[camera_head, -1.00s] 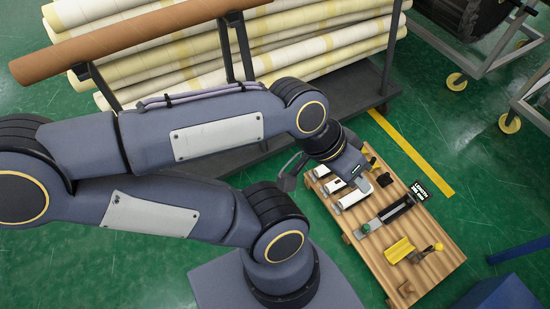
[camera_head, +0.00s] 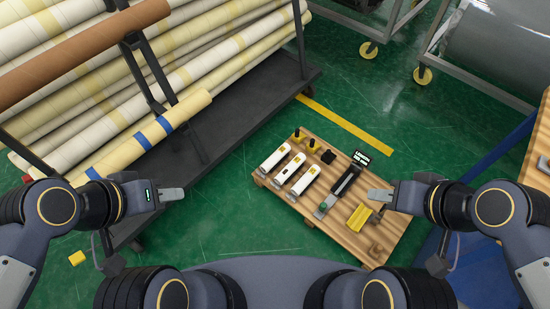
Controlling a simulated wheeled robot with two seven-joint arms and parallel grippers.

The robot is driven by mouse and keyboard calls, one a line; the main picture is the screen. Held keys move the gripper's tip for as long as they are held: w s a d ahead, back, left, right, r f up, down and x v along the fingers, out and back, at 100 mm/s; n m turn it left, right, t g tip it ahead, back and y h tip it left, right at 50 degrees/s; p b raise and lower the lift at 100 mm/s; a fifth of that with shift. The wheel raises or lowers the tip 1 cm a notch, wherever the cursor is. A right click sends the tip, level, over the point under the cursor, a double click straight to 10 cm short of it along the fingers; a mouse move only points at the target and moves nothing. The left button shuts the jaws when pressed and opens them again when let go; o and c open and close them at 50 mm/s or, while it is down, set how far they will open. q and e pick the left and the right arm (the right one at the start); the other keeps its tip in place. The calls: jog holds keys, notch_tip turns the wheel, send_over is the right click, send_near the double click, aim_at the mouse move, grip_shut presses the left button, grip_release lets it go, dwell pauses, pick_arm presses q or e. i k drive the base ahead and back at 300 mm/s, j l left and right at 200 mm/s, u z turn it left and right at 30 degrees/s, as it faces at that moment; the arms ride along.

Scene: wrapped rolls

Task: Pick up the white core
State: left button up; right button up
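Several long cream-white rolls (camera_head: 75,90) lie stacked on a dark rack at the upper left. One at the front, a pale roll with blue bands (camera_head: 188,110), lies lowest and nearest. I cannot tell for sure which roll is the white core. My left gripper (camera_head: 172,194) is below and right of the banded roll's near end, apart from it, with nothing visible in it. My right gripper (camera_head: 382,195) is beside the right edge of the wooden board, far from the rolls. Both grippers are seen nearly edge-on, so their opening is unclear.
A brown tube (camera_head: 80,55) rests high across the rack, with dark upright posts (camera_head: 143,60) near it. A wooden board (camera_head: 335,228) on the floor carries white-handled tools, a scale-like display and a yellow piece. Green floor (camera_head: 230,215) lies open between the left gripper and board.

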aim_at(283, 150)
jog(key=i+j+u, duration=0.35)
jog(key=i, duration=0.35)
jog(key=i+u, duration=0.35)
jog(key=i, duration=0.35)
